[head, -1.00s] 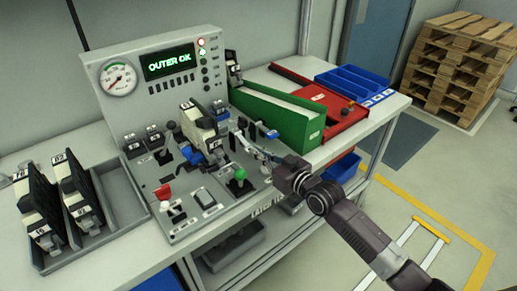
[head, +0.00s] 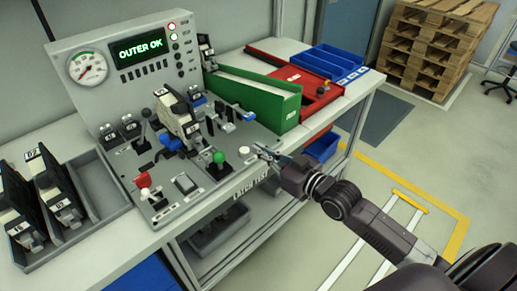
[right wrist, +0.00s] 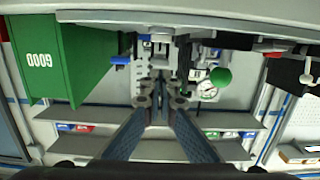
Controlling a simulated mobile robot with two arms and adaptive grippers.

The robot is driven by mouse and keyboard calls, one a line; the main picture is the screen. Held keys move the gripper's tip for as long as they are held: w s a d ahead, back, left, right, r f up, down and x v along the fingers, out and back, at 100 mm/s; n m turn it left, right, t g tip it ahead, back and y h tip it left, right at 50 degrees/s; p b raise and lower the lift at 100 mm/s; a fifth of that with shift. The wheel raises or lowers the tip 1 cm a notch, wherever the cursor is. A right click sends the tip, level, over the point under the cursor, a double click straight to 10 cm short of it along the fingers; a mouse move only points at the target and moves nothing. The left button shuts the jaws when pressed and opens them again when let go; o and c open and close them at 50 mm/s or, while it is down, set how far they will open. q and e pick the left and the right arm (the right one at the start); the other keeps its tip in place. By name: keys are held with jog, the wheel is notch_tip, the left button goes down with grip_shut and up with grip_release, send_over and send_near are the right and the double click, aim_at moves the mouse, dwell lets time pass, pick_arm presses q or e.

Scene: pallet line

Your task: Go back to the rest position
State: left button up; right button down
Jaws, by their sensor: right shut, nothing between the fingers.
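My right gripper (head: 262,152) is at the front edge of the control panel in the head view, to the right of the green knob (head: 218,157). Its arm comes in from the lower right. In the right wrist view the two fingers (right wrist: 162,98) are close together and nothing is between them. The panel (head: 205,180) carries a fixture with a black and white part (head: 177,115) clamped on it. The display (head: 138,46) reads "OUTER OK". My left gripper is not in the frames.
A green bin (head: 258,100) and a red tray (head: 318,100) stand right of the panel, with blue bins (head: 330,62) behind. A grey tray (head: 100,190) with dark parts stands at the left. Pallets (head: 437,45) stand at the far right. The floor right of the bench is open.

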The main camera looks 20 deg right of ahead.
dwell(0.6)
jog(key=s+a+f+g, duration=0.1)
jog(key=f, duration=0.1)
jog(key=s+a+f+g, duration=0.1)
jog(key=s+f, duration=0.1)
jog(key=s+a+f+g, duration=0.1)
jog(key=s+a+f, duration=0.1)
jog(key=f, duration=0.1)
jog(key=shift+s+h, duration=0.2)
jog(key=shift+h, duration=0.2)
jog(key=s+f+m+g+h, duration=0.15)
jog(key=s+f+g, duration=0.35)
jog(key=s, duration=0.8)
jog(key=s+f+m+g+h, duration=0.1)
jog(key=s+f+g+h, duration=0.3)
jog(key=s, duration=0.9)
notch_tip(320, 180, down, 27)
jog(key=g, duration=0.1)
jog(key=s+d+f+g, duration=0.1)
jog(key=s+d+f, duration=0.2)
jog(key=s+f, duration=1.3)
jog(key=shift+s+d+f+n+g+y, duration=0.2)
jog(key=shift+s+f+n+g+y, duration=0.2)
jog(key=shift+s, duration=0.7)
